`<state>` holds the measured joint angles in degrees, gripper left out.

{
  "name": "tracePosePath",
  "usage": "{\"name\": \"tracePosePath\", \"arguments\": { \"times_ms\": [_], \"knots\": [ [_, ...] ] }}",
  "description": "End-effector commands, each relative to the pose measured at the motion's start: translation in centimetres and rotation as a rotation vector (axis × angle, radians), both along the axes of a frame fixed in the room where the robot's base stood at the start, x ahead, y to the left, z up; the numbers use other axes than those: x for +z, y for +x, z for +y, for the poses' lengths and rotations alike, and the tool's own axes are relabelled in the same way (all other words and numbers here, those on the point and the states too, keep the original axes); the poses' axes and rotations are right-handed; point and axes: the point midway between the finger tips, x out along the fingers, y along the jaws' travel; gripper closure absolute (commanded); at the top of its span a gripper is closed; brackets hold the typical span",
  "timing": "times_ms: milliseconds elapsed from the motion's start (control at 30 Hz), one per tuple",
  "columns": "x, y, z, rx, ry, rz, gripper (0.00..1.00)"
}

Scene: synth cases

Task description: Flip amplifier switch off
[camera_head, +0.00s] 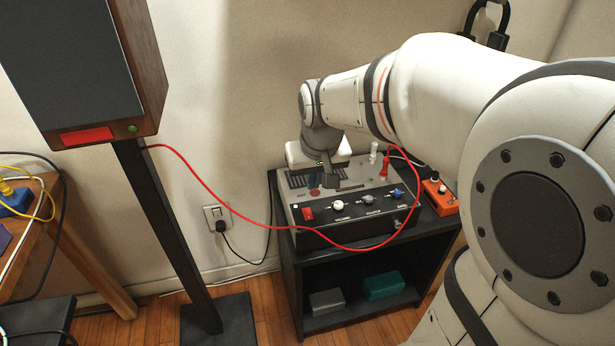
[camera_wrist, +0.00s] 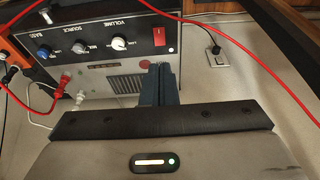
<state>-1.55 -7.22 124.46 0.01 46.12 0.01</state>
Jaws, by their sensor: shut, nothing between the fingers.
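The amplifier (camera_head: 350,217) is a grey box with a dark front panel on top of a black stand. Its red rocker switch (camera_head: 308,214) is at the left end of the panel; the switch also shows in the wrist view (camera_wrist: 159,36), with a small white mark. I cannot tell which way it is set. My gripper (camera_head: 323,185) is shut and empty above the amplifier's top, behind the switch and apart from it. In the wrist view its closed blue-grey fingers (camera_wrist: 161,72) point toward the panel, with the switch beyond their tips.
A red cable (camera_head: 235,220) loops from the speaker (camera_head: 100,60) past the amplifier's front to a red plug (camera_head: 385,170). Several knobs (camera_head: 338,205) line the panel. An orange box (camera_head: 440,197) stands to the right. A wall outlet (camera_head: 217,215) is at left.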

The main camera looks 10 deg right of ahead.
Motion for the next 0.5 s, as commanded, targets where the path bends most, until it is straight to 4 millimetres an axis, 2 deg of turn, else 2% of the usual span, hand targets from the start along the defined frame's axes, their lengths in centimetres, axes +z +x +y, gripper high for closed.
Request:
{"name": "tracePosePath", "arguments": {
  "times_ms": [100,500],
  "knots": [
    [0.65,-0.21,-0.01,0.0,0.0,-0.001,1.0],
    [0.83,-0.2,-0.01,0.0,0.0,-0.001,1.0]
  ]
}}
